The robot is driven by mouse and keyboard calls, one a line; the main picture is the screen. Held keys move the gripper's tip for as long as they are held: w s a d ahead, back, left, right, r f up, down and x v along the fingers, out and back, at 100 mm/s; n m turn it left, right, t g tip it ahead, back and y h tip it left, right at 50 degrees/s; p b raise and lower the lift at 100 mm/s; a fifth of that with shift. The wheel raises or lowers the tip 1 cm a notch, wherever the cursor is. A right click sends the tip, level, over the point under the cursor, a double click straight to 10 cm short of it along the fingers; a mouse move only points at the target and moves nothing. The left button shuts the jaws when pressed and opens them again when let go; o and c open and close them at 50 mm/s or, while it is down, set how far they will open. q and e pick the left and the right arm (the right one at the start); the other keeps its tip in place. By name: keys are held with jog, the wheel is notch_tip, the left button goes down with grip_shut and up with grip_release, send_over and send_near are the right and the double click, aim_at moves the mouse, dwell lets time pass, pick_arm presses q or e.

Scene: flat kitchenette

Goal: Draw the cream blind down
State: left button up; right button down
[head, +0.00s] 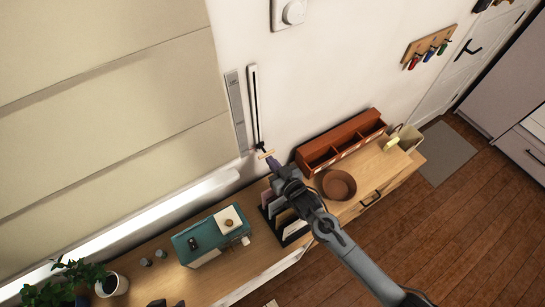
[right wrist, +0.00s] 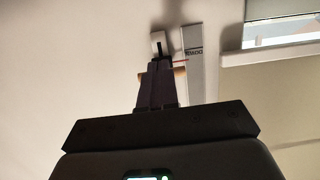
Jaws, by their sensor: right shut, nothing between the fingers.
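The cream blind (head: 110,90) hangs over the window at the left of the head view, with a bright strip showing below its lower edge. A white upright track with a dark slot (head: 254,105) is on the wall to its right. A small wooden crossbar handle (head: 266,154) is at the track's lower end; it shows partly behind the fingers in the right wrist view (right wrist: 180,72). My right gripper (head: 270,162) is shut and empty, its tips close to the handle; I cannot tell whether they touch. My left gripper is not in view.
A grey marked strip (head: 236,110) is beside the track. Below are a teal-topped box (head: 205,238), a dark file rack (head: 291,236), a brown bowl (head: 339,185) and a reddish compartment box (head: 340,143) on the wooden counter. The wall above the track is mostly clear.

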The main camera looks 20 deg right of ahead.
jog(key=shift+r, duration=0.25)
